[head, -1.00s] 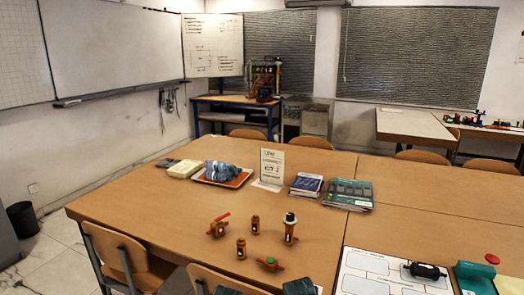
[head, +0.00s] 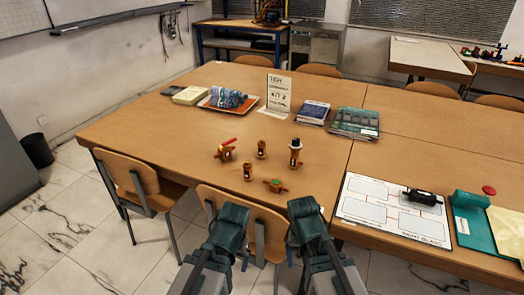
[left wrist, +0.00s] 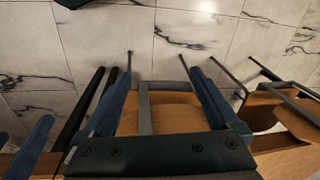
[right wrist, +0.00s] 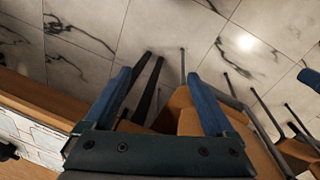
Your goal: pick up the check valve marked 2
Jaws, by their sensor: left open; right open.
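Two small upright brass fittings, one at the back (head: 261,149) and one nearer (head: 247,171), stand on the wooden table; either may be a check valve. Beside them are a red-handled valve (head: 225,152), a taller fitting with a dark top (head: 295,153) and a low fitting with a green top (head: 274,185). Any number marks are too small to read. My left gripper (head: 230,217) and right gripper (head: 307,210) are in front of the table's near edge, apart from all fittings. Both look open and empty in the wrist views, over chairs and floor.
Chairs (head: 140,185) stand at the table's near edge. A white board (head: 375,221) with a black part (head: 421,196) lies to the right, beside a teal box (head: 470,224). An orange tray (head: 228,107), a sign (head: 278,94) and books (head: 313,112) stand further back.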

